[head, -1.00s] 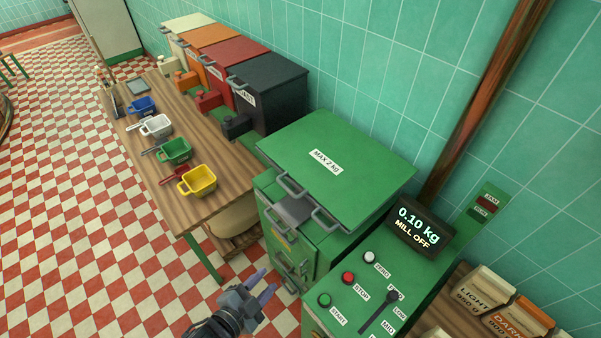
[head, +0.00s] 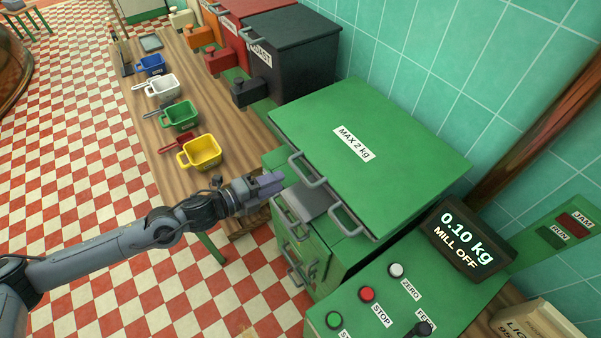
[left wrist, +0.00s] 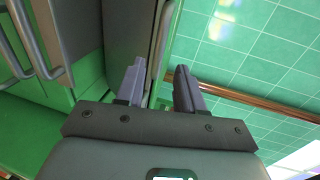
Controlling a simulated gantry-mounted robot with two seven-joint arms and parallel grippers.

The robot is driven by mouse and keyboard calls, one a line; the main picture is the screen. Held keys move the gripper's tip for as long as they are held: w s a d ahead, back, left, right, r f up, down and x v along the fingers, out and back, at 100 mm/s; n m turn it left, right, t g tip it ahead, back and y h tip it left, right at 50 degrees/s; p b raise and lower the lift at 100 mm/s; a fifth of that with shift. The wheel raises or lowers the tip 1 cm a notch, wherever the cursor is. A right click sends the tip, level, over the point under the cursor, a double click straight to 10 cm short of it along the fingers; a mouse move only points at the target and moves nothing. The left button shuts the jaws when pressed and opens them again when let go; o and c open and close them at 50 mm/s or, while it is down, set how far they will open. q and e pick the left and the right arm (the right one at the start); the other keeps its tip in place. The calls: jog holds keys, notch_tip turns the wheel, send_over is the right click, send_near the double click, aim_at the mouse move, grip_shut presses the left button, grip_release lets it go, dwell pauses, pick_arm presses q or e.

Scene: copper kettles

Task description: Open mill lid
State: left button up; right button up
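The mill (head: 330,250) is a green box, and its flat green lid (head: 400,150), labelled "MAX 2 kg", lies closed on top. Grey bar handles stand along the front: one at the lid's left front edge (head: 306,180), others lower or further right. My left gripper (head: 270,183) is at the front left of the lid, close to that handle. In the left wrist view its two fingers (left wrist: 158,88) are apart, with a grey bar beyond them; I cannot tell whether they touch it. My right gripper is not in view.
A wooden table (head: 165,190) at left holds several coloured scoops, the yellow one (head: 201,152) nearest the mill. A dark bin (head: 290,55) stands behind the lid's left side. The control panel (head: 400,300) is at right; its display (head: 462,238) reads "0.10 kg MILL OFF".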

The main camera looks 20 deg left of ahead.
aim_at(298, 174)
pick_arm(q)
jog(key=p+x, duration=0.1)
jog(key=x, duration=0.7)
jog(key=shift+w+d+f, duration=0.15)
jog(key=shift+w+d, duration=0.05)
jog(key=shift+w, duration=0.05)
grip_shut()
